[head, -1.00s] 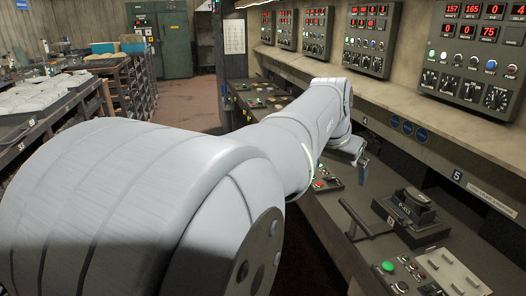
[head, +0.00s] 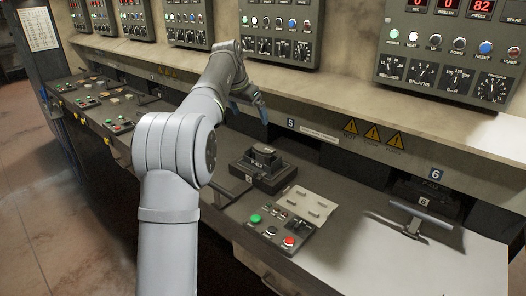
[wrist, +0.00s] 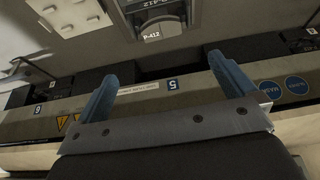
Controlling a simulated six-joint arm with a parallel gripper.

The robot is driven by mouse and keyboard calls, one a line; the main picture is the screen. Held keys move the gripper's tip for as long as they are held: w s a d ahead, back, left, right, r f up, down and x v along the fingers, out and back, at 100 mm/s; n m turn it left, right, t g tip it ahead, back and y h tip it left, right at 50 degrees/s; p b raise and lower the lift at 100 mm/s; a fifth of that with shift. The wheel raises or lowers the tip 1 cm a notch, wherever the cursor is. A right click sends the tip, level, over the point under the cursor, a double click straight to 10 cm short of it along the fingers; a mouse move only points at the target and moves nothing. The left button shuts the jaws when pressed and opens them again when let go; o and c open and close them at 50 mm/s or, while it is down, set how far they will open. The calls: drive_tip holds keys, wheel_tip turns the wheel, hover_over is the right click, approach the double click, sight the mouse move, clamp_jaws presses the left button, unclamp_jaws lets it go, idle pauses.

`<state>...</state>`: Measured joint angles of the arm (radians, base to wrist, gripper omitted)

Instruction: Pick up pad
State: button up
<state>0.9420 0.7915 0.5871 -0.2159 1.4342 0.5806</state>
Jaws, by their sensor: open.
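The pad appears to be the dark rounded piece (head: 264,151) on top of the black mould block (head: 262,173) at station 5 in the head view. I cannot clearly tell pad from mould there. In the wrist view the block labelled P-412 (wrist: 152,31) shows at the top edge, partly cut off. My gripper (head: 256,108) is above and behind the mould, close to the ledge. In the wrist view my gripper (wrist: 162,66) has its two blue fingers spread wide, with nothing between them. The block lies apart, beyond the fingertips.
A ledge with a number 5 sign (head: 291,123) runs behind the mould. A button panel (head: 273,230) and a pale plate (head: 305,206) lie in front and right. Control boxes (head: 447,50) hang above.

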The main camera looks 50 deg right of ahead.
sight(262, 149)
drive_tip(key=x, duration=1.6)
drive_tip(key=shift+f, duration=0.4)
drive_tip(key=c, duration=1.1)
drive_tip(key=shift+r, duration=0.1)
drive_tip(key=shift+r, duration=0.6)
wheel_tip(262, 149, up, 3)
drive_tip(key=shift+d+f, duration=0.1)
drive_tip(key=s+r, duration=0.6)
drive_tip(key=s, duration=0.5)
drive_tip(key=shift+s+a+f+n+t+y, duration=0.4)
drive_tip(key=shift+s+f+n+t+y, duration=0.65)
drive_tip(key=shift+f+n, duration=1.95)
drive_tip(key=shift+s+a+f+n+t+y, duration=0.45)
drive_tip(key=shift+s+f+n, duration=1.2)
drive_tip(key=shift+f+n, duration=1.3)
drive_tip(key=shift+s+a+f+n+t+y, duration=0.4)
drive_tip(key=shift+s+f+n+t+y, duration=0.65)
drive_tip(key=shift+f+n, duration=1.9)
